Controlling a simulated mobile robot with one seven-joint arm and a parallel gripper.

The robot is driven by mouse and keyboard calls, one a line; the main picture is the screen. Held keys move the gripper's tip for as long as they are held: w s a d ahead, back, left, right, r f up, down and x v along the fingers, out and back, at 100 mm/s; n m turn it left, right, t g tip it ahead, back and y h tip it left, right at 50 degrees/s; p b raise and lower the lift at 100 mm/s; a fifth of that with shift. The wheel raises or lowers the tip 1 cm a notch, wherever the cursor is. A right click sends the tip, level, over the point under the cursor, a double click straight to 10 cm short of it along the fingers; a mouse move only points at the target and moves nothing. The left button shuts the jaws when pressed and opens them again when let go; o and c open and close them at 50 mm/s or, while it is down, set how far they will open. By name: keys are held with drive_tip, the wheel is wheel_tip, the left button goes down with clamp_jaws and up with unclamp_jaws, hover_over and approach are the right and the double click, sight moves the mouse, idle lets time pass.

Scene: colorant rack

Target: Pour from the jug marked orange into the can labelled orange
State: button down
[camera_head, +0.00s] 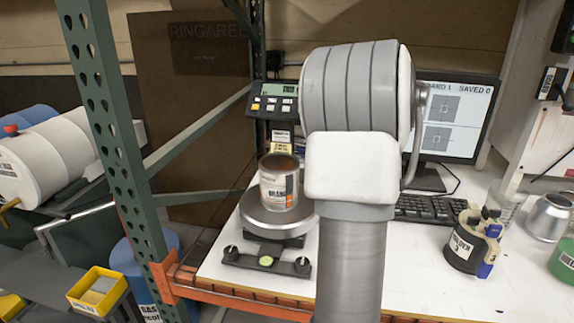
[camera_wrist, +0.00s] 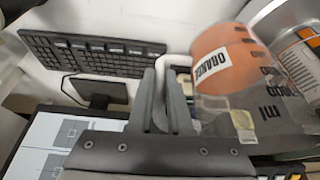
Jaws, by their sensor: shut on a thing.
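The can labelled orange (camera_head: 279,184) stands upright and open on the round plate of a scale in the head view. A grey can with an orange-edged label shows at the upper right of the wrist view (camera_wrist: 303,58). The clear jug marked orange (camera_wrist: 226,66) holds orange liquid and is beside my gripper's fingers (camera_wrist: 166,100) in the wrist view, close to that can. My gripper is shut on the jug, at its handle side; the exact contact is unclear. In the head view my arm hides the gripper and jug. I cannot tell whether liquid is flowing.
The scale (camera_head: 268,222) has a display (camera_head: 274,101) behind it. A keyboard (camera_head: 432,208) and monitor (camera_head: 458,116) stand behind my arm. A dark clamped container (camera_head: 466,248) and a metal vessel (camera_head: 549,217) are at the right. A green rack post (camera_head: 113,110) rises at the left.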

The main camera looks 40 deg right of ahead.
drive_tip(key=shift+r, duration=0.1)
idle(0.3)
drive_tip(key=w+a+r+g+h+p, duration=0.1)
drive_tip(key=r+p, duration=0.2)
drive_tip(key=w+a+r+g+h+p, duration=0.1)
drive_tip(key=r+p, duration=0.1)
drive_tip(key=r, duration=0.2)
drive_tip(key=w+a+r+n+g+h+p, duration=0.1)
drive_tip(key=r+g+h+p, duration=0.1)
drive_tip(key=r+p, duration=0.1)
drive_tip(key=shift+w+r+p, duration=0.1)
drive_tip(key=shift+r+p, duration=0.25)
drive_tip(key=shift+w+a+r+n+g+h+p, duration=0.15)
drive_tip(key=shift+w+a+r+g+h+p, duration=0.2)
drive_tip(key=shift+r, duration=0.3)
drive_tip(key=shift+w+a+r+n+g+h+p, duration=0.2)
drive_tip(key=shift+w+a+r+g+h+p, duration=0.1)
drive_tip(key=shift+r, duration=0.4)
drive_tip(key=shift+w+a+r+n+g+h+p, duration=0.15)
drive_tip(key=shift+w+a+r+g+h+p, duration=0.15)
drive_tip(key=shift+r, duration=0.35)
drive_tip(key=shift+w+r, duration=0.1)
drive_tip(key=shift+r, duration=0.05)
drive_tip(key=shift+w+a+r+n+g+h, duration=0.3)
drive_tip(key=shift+w+a+r+g+h, duration=0.25)
drive_tip(key=shift+w+a+g+h, duration=0.4)
idle(3.1)
